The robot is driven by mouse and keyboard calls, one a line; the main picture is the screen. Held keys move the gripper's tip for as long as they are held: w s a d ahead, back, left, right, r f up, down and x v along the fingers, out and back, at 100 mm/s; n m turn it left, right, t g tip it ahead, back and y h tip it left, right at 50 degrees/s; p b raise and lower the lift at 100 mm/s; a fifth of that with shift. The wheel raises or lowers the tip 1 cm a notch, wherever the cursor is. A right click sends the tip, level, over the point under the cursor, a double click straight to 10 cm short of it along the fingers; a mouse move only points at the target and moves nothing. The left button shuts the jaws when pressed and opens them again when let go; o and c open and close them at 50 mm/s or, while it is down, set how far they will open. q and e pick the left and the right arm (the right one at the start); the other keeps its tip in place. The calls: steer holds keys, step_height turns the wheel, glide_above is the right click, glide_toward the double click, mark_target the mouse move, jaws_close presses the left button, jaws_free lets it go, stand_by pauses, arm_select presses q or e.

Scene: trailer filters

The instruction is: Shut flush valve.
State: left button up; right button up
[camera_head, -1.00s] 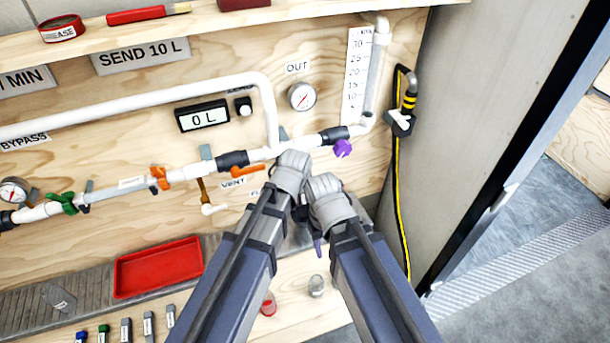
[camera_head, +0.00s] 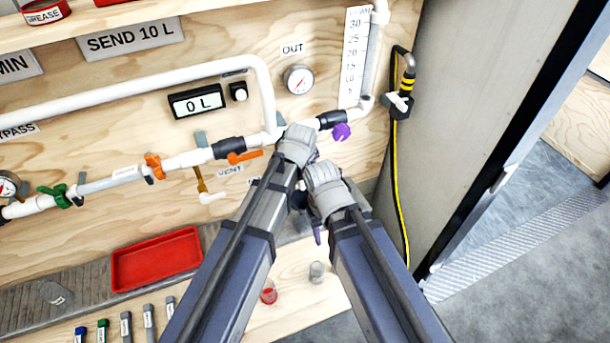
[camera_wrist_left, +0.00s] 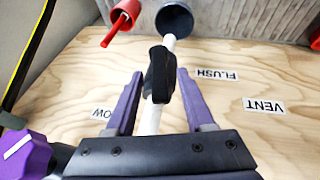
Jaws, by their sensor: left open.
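A black valve handle (camera_wrist_left: 160,75) sits on a thin white pipe (camera_wrist_left: 150,120) beside the upside-down FLUSH label (camera_wrist_left: 217,74) in the left wrist view. My left gripper (camera_wrist_left: 159,78) is open, with its purple fingers on either side of the black handle. Contact between them cannot be told. In the head view, my left wrist (camera_head: 297,145) hides the handle and its fingers. My right gripper (camera_head: 317,236) hangs just right of and below the left one. Only a bit of its purple finger shows, so its opening cannot be told.
A purple knob (camera_head: 341,131) is close right of my left wrist, and an orange handle (camera_head: 244,157) is close left. A black-and-yellow hose (camera_head: 396,190) hangs at the right. A red tray (camera_head: 156,261) and small cups (camera_head: 268,292) are below.

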mark_target(305, 169)
arm_select(q)
steer(key=shift+b+x, duration=0.9)
steer(key=shift+x, duration=0.65)
arm_select(e)
step_height(305, 169, down, 3)
steer(key=shift+r, duration=0.15)
arm_select(q)
steer(key=shift+c, duration=0.4)
jaws_close()
